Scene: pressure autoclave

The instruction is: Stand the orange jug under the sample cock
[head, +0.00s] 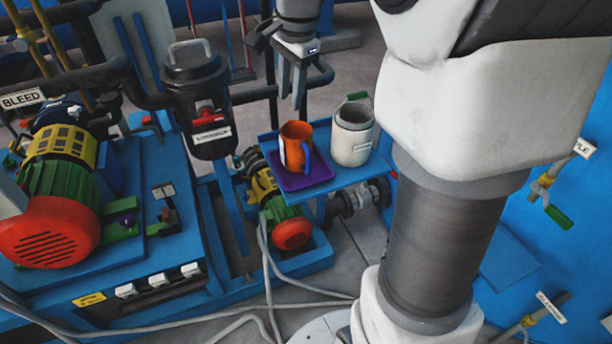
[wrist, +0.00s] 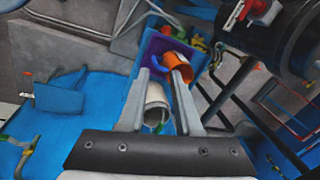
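The orange jug (head: 296,143) stands upright on a purple tray (head: 322,172) on a blue shelf, its blue handle facing right. In the wrist view the orange jug (wrist: 174,62) shows beyond the fingertips, partly covered by the right finger. My gripper (head: 292,98) hangs above the jug, fingers down, apart from it in the head view. In the wrist view my gripper (wrist: 161,76) has its fingers spread with nothing between them. A brass cock with a green handle (head: 545,186) juts from the blue wall at far right; its label is cut to "PLE".
A pale grey pot (head: 351,136) with a green handle stands right of the jug. A black lidded vessel (head: 201,95) rises at the left. Pumps (head: 60,190) and hoses fill the left side. A second labelled cock (head: 540,312) sits low at right.

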